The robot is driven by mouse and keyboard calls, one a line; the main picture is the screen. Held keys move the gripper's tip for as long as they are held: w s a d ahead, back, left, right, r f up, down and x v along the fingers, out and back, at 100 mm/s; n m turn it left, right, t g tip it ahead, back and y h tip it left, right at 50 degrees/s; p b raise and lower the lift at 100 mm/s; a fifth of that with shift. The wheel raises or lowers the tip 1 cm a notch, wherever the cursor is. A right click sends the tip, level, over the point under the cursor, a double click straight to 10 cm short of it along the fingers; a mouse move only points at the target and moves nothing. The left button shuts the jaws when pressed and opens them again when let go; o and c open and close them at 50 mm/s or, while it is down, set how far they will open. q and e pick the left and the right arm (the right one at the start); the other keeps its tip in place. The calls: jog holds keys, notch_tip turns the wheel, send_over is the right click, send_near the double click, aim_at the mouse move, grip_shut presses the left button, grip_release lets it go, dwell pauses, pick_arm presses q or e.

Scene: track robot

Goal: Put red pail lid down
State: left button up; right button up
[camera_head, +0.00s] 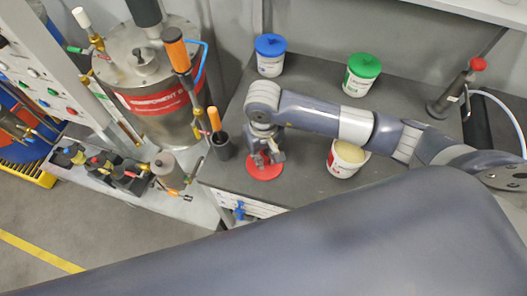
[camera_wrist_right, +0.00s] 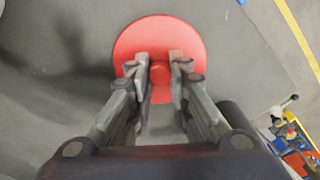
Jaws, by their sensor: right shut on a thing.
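The red pail lid (camera_head: 265,171) is a flat red disc at the front left of the dark grey tabletop. It also shows in the right wrist view (camera_wrist_right: 190,35), with a round knob (camera_wrist_right: 160,73) at its middle. My right gripper (camera_head: 265,157) points down over the lid, and in the wrist view its two fingers (camera_wrist_right: 160,75) are shut on the knob. The lid appears at or very near the table surface; I cannot tell whether it touches. An uncovered white pail (camera_head: 342,167) with pale yellow contents stands to the right, partly behind my right arm. My left gripper is not seen.
A blue-lidded pail (camera_head: 270,63) and a green-lidded pail (camera_head: 360,82) stand at the back. A dark cup (camera_head: 221,148) with an orange-handled tool is just left of the lid. A red-topped dispenser (camera_head: 455,92) stands at the right. The table (camera_head: 310,85) is clear between the back pails.

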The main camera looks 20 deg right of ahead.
aim_at(264, 157)
jog(key=shift+f, duration=0.1)
jog(key=shift+f+b, duration=0.15)
jog(key=shift+b, duration=0.15)
jog(key=o, duration=0.9)
jog(key=shift+r, duration=0.2)
jog(key=shift+w+r, duration=0.1)
jog(key=shift+r, duration=0.1)
notch_tip(264, 157, up, 12)
jog(key=b, duration=0.3)
jog(key=shift+f, duration=0.15)
jog(key=shift+f, duration=0.1)
